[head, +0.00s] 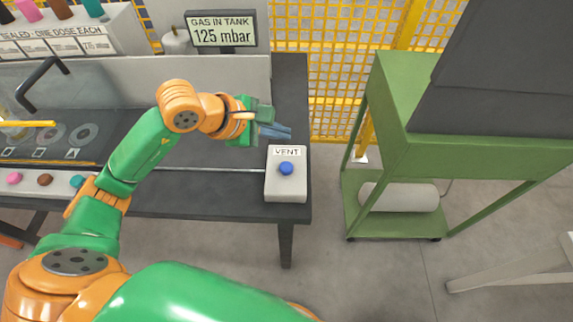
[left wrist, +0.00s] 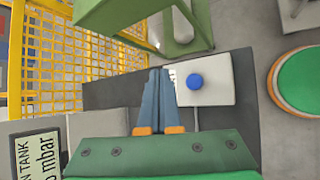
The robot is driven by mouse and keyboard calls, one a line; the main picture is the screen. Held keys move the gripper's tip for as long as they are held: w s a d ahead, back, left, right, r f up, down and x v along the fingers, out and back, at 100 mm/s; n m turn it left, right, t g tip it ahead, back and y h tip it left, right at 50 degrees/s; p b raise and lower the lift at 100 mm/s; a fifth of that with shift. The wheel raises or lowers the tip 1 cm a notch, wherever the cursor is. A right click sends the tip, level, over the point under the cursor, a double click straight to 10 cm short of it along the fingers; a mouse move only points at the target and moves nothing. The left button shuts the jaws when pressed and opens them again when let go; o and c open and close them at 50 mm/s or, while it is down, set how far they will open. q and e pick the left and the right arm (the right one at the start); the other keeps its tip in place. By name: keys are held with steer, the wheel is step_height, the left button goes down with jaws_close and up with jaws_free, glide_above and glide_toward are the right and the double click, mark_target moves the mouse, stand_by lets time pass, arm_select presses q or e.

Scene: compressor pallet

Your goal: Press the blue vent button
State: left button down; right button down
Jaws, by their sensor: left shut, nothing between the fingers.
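The blue vent button (head: 286,168) sits on top of a pale grey box (head: 285,189) marked VENT, at the right end of the dark bench. My left gripper (head: 288,133) is shut and empty, just behind the box's label edge in the head view. In the left wrist view the blue button (left wrist: 194,81) stands clear to the right of the shut fingertips (left wrist: 159,73), which overlap the box's left edge in the picture. Whether the fingers touch the box cannot be told. My right gripper is not in view.
A green cart (head: 395,160) stands to the right, beyond a floor gap. A yellow mesh fence (head: 345,60) is at the back. Coloured buttons (head: 45,180) lie along the bench's left front.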

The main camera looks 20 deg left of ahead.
mark_target(281, 168)
arm_select(q)
step_height(281, 168, down, 8)
steer(key=b, duration=0.6)
steer(key=shift+f, duration=0.1)
steer(key=shift+f+b, duration=0.25)
steer(key=shift+b, duration=0.05)
stand_by(1.3)
steer(key=shift+f+b, duration=0.35)
steer(key=shift+b, duration=0.25)
steer(key=shift+f+b, duration=0.65)
steer(key=shift+b, duration=0.05)
stand_by(0.6)
steer(key=shift+r, duration=0.15)
steer(key=shift+r+p, duration=0.7)
steer(key=shift+r, duration=0.2)
